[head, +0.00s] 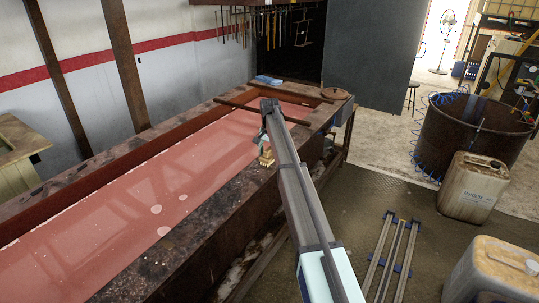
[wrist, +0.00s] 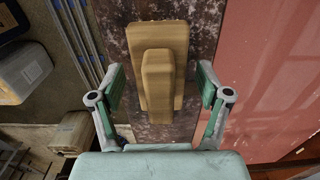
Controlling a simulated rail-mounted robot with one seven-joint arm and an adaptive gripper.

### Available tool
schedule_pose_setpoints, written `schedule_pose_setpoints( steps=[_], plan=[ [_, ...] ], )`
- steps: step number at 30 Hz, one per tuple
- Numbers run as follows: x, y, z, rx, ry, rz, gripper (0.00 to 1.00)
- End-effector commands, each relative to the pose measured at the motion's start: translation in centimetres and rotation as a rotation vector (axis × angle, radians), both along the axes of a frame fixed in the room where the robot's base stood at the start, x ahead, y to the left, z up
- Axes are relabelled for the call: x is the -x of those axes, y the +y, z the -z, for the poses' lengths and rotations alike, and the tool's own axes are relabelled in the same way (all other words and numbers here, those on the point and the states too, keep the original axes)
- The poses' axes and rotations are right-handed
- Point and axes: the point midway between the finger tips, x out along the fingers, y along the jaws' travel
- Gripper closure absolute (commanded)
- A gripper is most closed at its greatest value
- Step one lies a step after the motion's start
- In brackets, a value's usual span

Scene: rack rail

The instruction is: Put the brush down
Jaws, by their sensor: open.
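The wooden brush (wrist: 158,50) lies on the dark, stained rim of the long tank (wrist: 118,30) in the wrist view. It has a wide block with a narrower raised grip on top. My gripper (wrist: 161,86) is open, with one green-padded finger on each side of the brush and a visible gap on both sides. In the head view the brush (head: 266,158) is a small tan shape on the tank's near rim, and my gripper (head: 264,147) is right over it, partly hidden by my arm. Whether the bristles touch the rim is hidden.
The tank holds flat red liquid (head: 130,205), with a bar (head: 255,108) across its far end. A blue item (head: 268,80) lies on the far rim. A rusty drum (head: 475,130), dirty canisters (head: 474,187) and metal rails (head: 392,255) stand or lie on the floor at right.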

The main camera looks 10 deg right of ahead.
Motion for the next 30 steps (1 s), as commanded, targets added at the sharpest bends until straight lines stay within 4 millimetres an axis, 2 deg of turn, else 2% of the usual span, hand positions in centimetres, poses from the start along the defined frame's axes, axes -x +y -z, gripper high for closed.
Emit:
schedule_pose_setpoints(
  steps=[8,18,24,30],
  plan=[
    [-0.1,0.0,-3.2,0.0,-0.003,0.0,0.23],
    [-0.1,0.0,-9.6,0.0,-0.001,0.0,0.23],
    [-0.1,0.0,-11.7,0.0,-0.001,0.0,0.23],
    [0.0,0.0,-12.2,0.0,0.0,0.0,0.23]
  ],
)
